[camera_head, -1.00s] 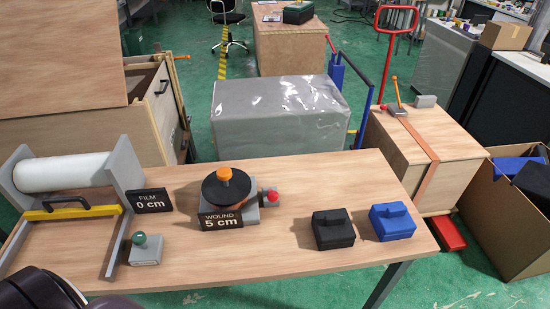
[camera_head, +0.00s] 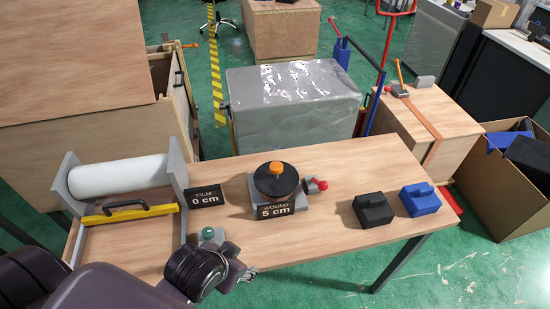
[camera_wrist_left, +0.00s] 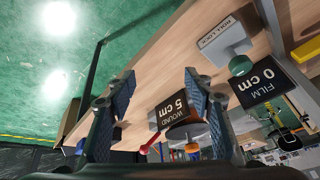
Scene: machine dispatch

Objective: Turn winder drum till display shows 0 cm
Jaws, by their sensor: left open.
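The winder drum (camera_head: 277,185) is a black disc with an orange knob (camera_head: 275,168) on top, standing on a grey base at the middle of the table. The display (camera_head: 276,211) in front of it reads "WOUND 5 cm". It also shows upside down in the left wrist view (camera_wrist_left: 172,107). A red knob (camera_head: 322,184) on a grey block sits at the right of the base. My left gripper (camera_wrist_left: 160,73) is open and empty, with the display and drum seen beyond its fingers. In the head view it is low, in front of the table, apart from the drum. My right gripper is not in view.
The film roll (camera_head: 118,177) lies in a grey frame at the left, with a "FILM 0 cm" display (camera_head: 205,196) beside it. A green-knobbed roll lock (camera_head: 208,233) is partly behind my left arm. Black (camera_head: 373,210) and blue (camera_head: 420,199) blocks sit at the right.

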